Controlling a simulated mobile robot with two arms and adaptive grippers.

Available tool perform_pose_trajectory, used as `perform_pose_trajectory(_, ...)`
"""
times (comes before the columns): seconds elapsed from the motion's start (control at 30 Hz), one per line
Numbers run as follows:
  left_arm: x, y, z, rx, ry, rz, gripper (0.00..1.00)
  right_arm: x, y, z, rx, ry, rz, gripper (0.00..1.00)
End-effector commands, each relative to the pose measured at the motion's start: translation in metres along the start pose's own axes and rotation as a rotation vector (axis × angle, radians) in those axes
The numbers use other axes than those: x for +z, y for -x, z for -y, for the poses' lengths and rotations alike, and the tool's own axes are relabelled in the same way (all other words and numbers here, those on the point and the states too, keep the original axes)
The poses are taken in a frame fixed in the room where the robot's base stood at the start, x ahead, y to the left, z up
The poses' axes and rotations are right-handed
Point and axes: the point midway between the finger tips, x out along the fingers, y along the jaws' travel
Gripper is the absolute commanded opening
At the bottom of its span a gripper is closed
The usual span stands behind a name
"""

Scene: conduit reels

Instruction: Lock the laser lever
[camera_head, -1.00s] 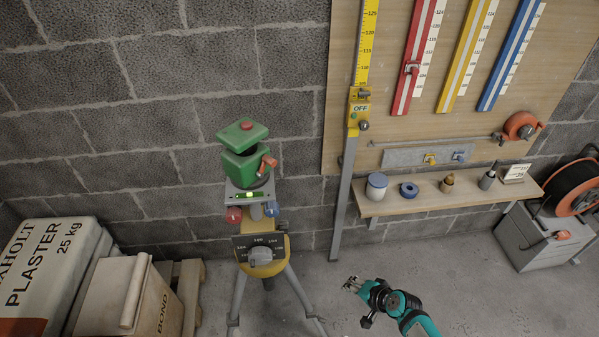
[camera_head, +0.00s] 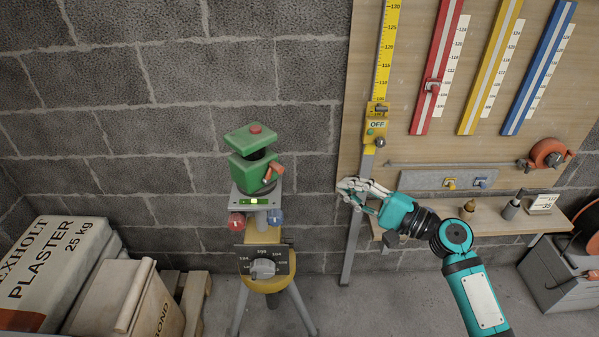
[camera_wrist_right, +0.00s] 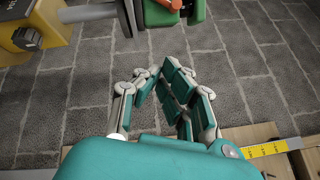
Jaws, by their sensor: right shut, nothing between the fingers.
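The green laser (camera_head: 251,170) stands on a grey plate on top of a yellow-headed tripod (camera_head: 265,262). Its orange-red lever (camera_head: 272,173) sticks out on the right side, tilted. In the right wrist view the laser's lower part (camera_wrist_right: 193,12) and the lever (camera_wrist_right: 172,4) show at the top edge, partly cut off. My right gripper (camera_head: 345,188) is shut and empty, to the right of the laser and apart from it, in front of the grey post. Its closed fingers also show in the right wrist view (camera_wrist_right: 156,74). My left gripper is not in view.
A red knob (camera_head: 236,221) and a blue knob (camera_head: 274,217) sit below the laser. The yellow detector box (camera_head: 376,124) on the staff reads OFF. A shelf (camera_head: 480,221) is behind my right arm. Plaster bags (camera_head: 55,268) stand at left. Space between lever and gripper is clear.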

Motion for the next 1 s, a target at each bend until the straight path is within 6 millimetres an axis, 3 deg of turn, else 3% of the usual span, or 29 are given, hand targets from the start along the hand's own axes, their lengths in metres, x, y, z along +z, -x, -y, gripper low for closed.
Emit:
perform_pose_trajectory(0.27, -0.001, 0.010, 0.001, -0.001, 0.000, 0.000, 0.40, 0.001, -0.027, 0.003, -0.002, 0.000, 0.000, 0.00)
perform_pose_trajectory(0.63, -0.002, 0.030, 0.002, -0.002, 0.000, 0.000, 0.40, 0.001, -0.105, 0.003, 0.000, -0.001, 0.000, 0.00)
perform_pose_trajectory(0.8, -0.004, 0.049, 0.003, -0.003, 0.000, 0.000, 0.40, 0.028, -0.108, 0.003, 0.002, 0.000, -0.001, 0.00)
perform_pose_trajectory(1.0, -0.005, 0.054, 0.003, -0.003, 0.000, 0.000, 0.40, 0.038, -0.110, 0.000, 0.001, 0.001, -0.002, 0.00)
